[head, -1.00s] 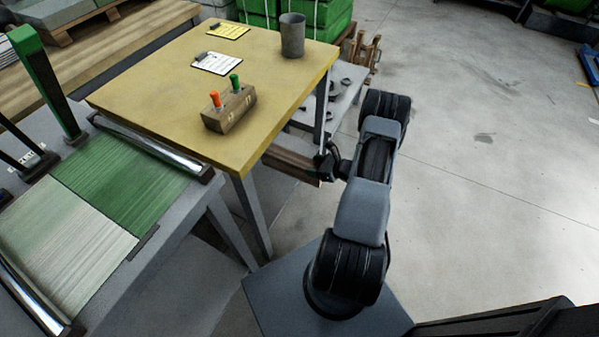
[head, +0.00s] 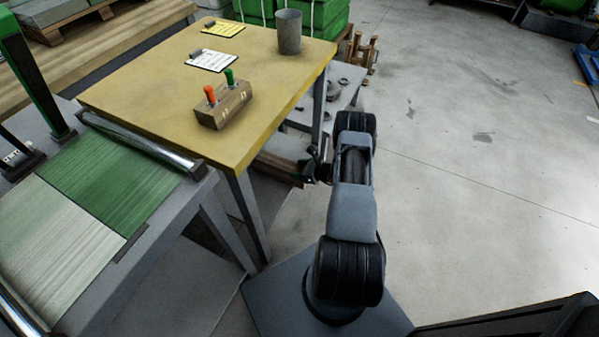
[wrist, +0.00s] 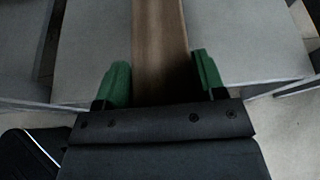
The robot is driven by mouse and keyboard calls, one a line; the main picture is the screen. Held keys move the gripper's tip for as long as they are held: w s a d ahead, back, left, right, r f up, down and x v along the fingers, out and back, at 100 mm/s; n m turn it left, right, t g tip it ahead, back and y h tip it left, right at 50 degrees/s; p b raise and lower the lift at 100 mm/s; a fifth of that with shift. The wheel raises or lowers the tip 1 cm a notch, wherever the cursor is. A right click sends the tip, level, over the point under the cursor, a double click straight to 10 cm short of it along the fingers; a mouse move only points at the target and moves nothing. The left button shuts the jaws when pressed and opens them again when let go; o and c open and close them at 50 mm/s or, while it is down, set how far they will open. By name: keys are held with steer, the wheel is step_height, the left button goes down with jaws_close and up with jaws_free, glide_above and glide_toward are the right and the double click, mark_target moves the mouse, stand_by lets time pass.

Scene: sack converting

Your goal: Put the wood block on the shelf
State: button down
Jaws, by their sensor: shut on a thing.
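The wood block, a long brown bar (wrist: 160,45), lies between the green fingers of my gripper (wrist: 162,85) in the wrist view. My gripper is shut on it, and the bar runs forward away from me. In the head view my gripper (head: 318,172) is low beside the right edge of the yellow table, and the block (head: 285,170) reaches in under the tabletop, partly hidden by it. A pale grey flat surface, seemingly the shelf (wrist: 245,45), shows on both sides of the block in the wrist view. I cannot tell whether the block touches it.
The yellow table (head: 140,95) carries a wooden holder (head: 224,106) with orange and green pegs, clipboards and a grey cup (head: 289,32). Its front leg (head: 250,215) stands left of my gripper. A grey stand (head: 340,92) with small parts is behind.

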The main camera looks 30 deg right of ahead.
steer(key=shift+f, duration=0.45)
steer(key=shift+c, duration=1)
jaws_free()
steer(key=shift+f, duration=0.15)
steer(key=shift+r, duration=0.2)
steer(key=p+v, duration=0.2)
steer(key=v, duration=1)
steer(key=shift+f, duration=0.2)
